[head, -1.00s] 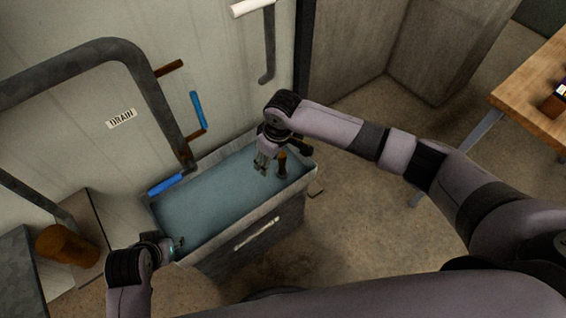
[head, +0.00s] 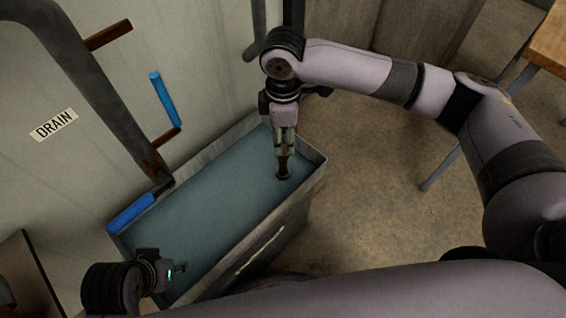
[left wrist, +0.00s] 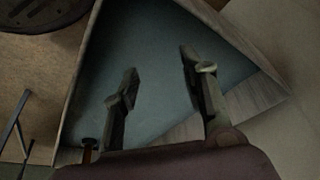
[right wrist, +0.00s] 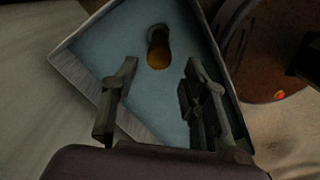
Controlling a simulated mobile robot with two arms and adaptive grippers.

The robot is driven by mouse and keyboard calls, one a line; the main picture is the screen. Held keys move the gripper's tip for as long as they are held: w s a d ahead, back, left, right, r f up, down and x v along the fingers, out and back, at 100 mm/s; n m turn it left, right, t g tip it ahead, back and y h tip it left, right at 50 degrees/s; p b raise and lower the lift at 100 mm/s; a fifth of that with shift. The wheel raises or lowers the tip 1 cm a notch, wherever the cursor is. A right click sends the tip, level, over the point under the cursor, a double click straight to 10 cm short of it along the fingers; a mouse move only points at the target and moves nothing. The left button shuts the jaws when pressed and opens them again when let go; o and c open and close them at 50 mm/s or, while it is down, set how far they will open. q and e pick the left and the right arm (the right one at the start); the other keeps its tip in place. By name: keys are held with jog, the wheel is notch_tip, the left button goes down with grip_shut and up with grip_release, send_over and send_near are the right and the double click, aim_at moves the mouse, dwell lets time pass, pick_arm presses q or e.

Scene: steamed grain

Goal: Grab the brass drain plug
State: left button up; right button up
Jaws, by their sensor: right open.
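The brass drain plug (head: 283,170) stands near the right end of the water-filled basin (head: 313,170). It is a short brown-gold piece with a dark end. My right gripper (head: 285,150) points down at it in the head view, its fingertips at the plug's top. In the right wrist view the plug (right wrist: 158,50) lies beyond the open fingers, in line with the gap between them; I cannot tell whether they touch it. My left gripper (head: 181,268) is over the basin's near left edge. In the left wrist view its fingers (left wrist: 160,62) are apart and empty.
A grey pipe (head: 85,85) runs down the wall to the basin's back edge, beside a DRAIN label (head: 54,124). Blue handles (head: 163,99) stick out near it. A wooden table (head: 550,42) stands at the far right. The floor right of the basin is open.

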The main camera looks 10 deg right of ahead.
aim_at(283, 149)
pick_arm(q)
jog(key=shift+w+d+f+t+b, duration=0.2)
jog(key=shift+w+t+b, duration=0.1)
jog(key=shift+w, duration=0.3)
jog(key=shift+w+d+f+t+b, duration=0.15)
jog(key=shift+w+t, duration=0.15)
jog(key=shift+w, duration=0.25)
pick_arm(e)
notch_tip(283, 149, down, 5)
jog(key=shift+r, duration=0.2)
pick_arm(q)
jog(key=shift+w+r, duration=0.1)
jog(key=shift+w, duration=0.3)
pick_arm(e)
jog(key=shift+f, duration=0.3)
notch_tip(283, 149, down, 5)
jog(key=shift+f+b, duration=0.1)
jog(key=shift+b, duration=0.85)
jog(key=shift+f, duration=0.2)
pick_arm(q)
jog(key=w+d+r+t+h, duration=0.1)
jog(key=w+r+t, duration=0.3)
jog(key=w, duration=0.4)
jog(key=shift+d+r+t+h, duration=0.25)
jog(key=shift+d+t, duration=0.35)
jog(key=shift+d, duration=0.3)
jog(key=shift+w, duration=0.1)
pick_arm(e)
jog(key=shift+c, duration=0.3)
